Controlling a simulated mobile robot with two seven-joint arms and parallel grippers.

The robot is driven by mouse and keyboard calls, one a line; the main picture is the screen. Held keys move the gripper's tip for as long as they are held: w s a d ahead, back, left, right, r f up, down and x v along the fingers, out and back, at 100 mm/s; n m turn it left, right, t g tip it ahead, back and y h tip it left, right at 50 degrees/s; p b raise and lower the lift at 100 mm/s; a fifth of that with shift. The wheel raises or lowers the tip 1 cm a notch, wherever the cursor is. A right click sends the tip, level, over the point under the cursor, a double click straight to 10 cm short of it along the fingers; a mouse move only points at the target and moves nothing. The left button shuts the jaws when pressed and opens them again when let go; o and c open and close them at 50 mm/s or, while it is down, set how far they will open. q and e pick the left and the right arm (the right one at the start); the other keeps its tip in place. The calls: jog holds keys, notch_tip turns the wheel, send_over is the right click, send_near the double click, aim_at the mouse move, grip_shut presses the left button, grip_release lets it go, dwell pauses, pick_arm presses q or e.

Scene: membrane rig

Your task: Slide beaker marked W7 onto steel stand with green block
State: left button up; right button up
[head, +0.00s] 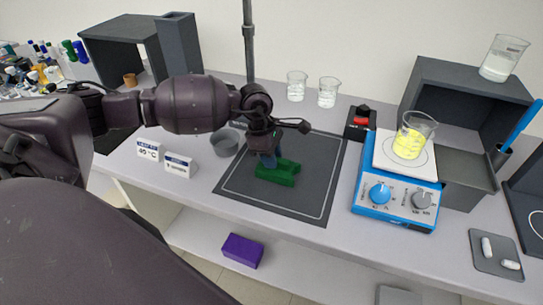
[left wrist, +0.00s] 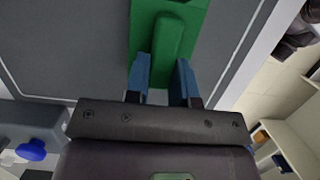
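A green block (head: 278,172) with a raised narrow ridge lies on a dark grey mat (head: 315,185). My left gripper (head: 268,158) points down at it. In the left wrist view, its blue fingers (left wrist: 161,78) stand on either side of the ridge of the green block (left wrist: 172,45). Whether they press on it is unclear. Clear beakers stand at the back (head: 296,87) (head: 328,93), on a grey box (head: 503,58), and one with yellow liquid (head: 411,136) on the hotplate. No W7 mark is readable, and I cannot pick out the steel stand for certain. My right gripper is out of view.
The blue hotplate (head: 395,192) stands right of the mat, with a red-switched box (head: 360,122) behind it. Small grey cups (head: 225,143) and white labelled boxes (head: 180,165) are left. A vertical pole (head: 249,40) rises behind. A purple box (head: 242,250) lies on the lower shelf.

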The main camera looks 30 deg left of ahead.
pick_arm(q)
grip_shut()
jog(key=shift+r, duration=0.15)
jog(key=shift+r+p, duration=0.35)
jog(key=shift+r, duration=0.15)
jog(key=shift+r+p, duration=0.5)
jog(key=shift+r, duration=1.1)
jog(key=shift+r+p, duration=0.3)
jog(key=shift+p, duration=0.05)
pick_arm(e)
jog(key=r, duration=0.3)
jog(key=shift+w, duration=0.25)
